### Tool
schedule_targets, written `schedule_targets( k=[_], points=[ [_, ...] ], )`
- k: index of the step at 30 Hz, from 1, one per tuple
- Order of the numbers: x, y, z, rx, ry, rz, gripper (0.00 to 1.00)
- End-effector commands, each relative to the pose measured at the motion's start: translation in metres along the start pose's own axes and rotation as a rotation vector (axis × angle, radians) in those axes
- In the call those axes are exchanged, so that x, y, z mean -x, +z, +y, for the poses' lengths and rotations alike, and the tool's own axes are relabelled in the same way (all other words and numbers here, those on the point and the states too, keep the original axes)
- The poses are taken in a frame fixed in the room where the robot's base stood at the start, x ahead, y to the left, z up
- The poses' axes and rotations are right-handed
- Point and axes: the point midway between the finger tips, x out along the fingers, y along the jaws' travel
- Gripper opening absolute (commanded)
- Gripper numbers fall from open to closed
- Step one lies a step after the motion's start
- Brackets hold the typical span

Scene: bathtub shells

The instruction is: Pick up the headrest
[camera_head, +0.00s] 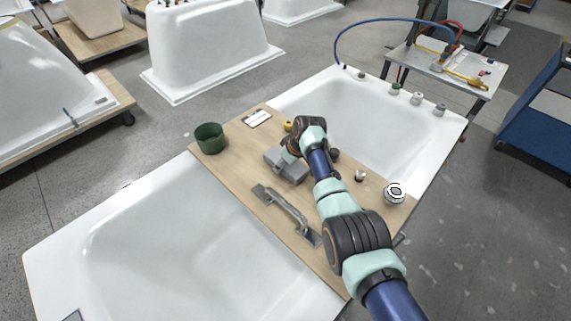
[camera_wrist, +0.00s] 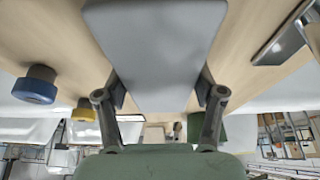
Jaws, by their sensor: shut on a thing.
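The headrest, a grey block with a smooth flat face (camera_head: 287,165), is at the middle of the wooden board (camera_head: 232,170). In the wrist view the headrest (camera_wrist: 155,50) fills the space between the two fingers. My gripper (camera_wrist: 162,92) is shut on the headrest, with a finger against each side. In the head view my gripper (camera_head: 291,150) is partly hidden behind my own wrist. I cannot tell whether the headrest touches the board or is slightly above it.
On the board, a green cup (camera_head: 210,138) stands left and a trowel-like metal tool with a handle (camera_head: 287,208) lies in front. A white-and-black round item (camera_head: 395,193) is at the right end. White tub shells (camera_head: 150,255) lie on both sides.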

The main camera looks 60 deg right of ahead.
Motion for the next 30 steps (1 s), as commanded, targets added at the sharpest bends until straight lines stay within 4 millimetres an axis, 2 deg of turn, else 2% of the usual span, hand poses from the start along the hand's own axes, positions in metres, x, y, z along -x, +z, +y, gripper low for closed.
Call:
schedule_targets(
  k=[5, 8, 15, 21, 25, 30],
  points=[
    [0.010, -0.005, 0.000, 0.000, 0.001, 0.001, 0.28],
    [0.030, -0.013, 0.001, 0.001, 0.002, 0.003, 0.28],
    [0.104, -0.045, 0.001, 0.001, 0.004, 0.005, 0.28],
    [0.158, -0.066, 0.000, 0.000, 0.002, 0.002, 0.28],
    [0.179, -0.075, 0.000, 0.000, 0.001, 0.002, 0.28],
    [0.190, -0.079, 0.000, 0.000, 0.000, 0.000, 0.28]
  ],
)
